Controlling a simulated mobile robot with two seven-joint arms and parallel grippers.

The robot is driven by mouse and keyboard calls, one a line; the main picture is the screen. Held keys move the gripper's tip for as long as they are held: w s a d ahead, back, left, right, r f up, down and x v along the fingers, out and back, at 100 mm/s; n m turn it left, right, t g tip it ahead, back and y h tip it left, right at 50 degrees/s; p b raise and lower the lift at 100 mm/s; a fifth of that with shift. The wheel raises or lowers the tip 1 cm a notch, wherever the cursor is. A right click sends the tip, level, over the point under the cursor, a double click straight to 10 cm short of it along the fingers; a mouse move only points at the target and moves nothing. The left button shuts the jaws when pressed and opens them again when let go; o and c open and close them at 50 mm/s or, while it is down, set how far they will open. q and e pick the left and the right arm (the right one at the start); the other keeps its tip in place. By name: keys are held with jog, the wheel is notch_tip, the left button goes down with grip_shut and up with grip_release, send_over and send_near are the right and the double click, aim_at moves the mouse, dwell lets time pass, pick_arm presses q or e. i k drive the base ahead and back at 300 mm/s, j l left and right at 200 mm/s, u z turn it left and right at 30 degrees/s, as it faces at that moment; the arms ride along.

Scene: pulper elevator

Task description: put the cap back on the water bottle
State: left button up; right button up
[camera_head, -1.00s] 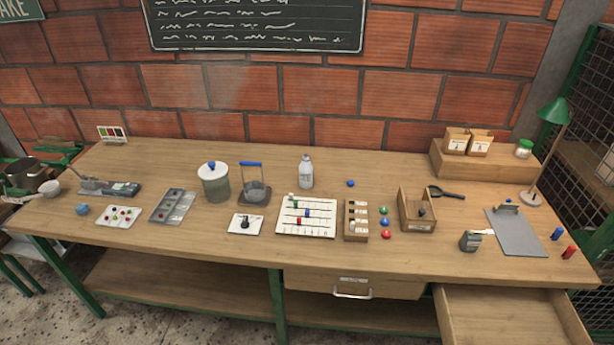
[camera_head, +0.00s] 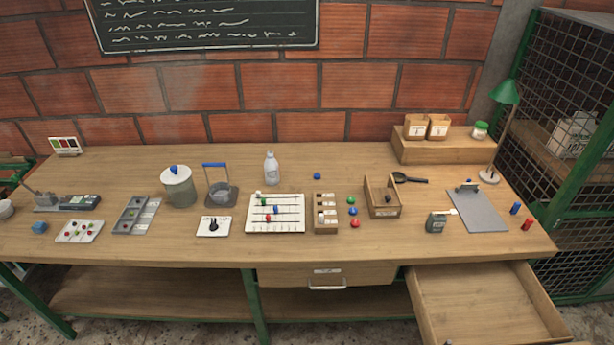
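A pale, clear water bottle (camera_head: 271,168) stands upright towards the back middle of the workbench. A small round blue piece (camera_head: 317,176), which looks like a bottle cap, lies on the bench to the right of the bottle and apart from it. The bottle's top is too small to make out clearly. Neither of my grippers shows in this view.
The wooden workbench (camera_head: 340,158) has clear room behind the bottle. In front stand a white bead board (camera_head: 290,228) and a small wooden rack (camera_head: 326,228). A jar (camera_head: 178,190) and blue-handled stand (camera_head: 217,192) are left. An open drawer (camera_head: 480,295) juts out front right.

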aim_at(271, 169)
jog(key=i+u, duration=0.5)
jog(key=i, duration=0.4)
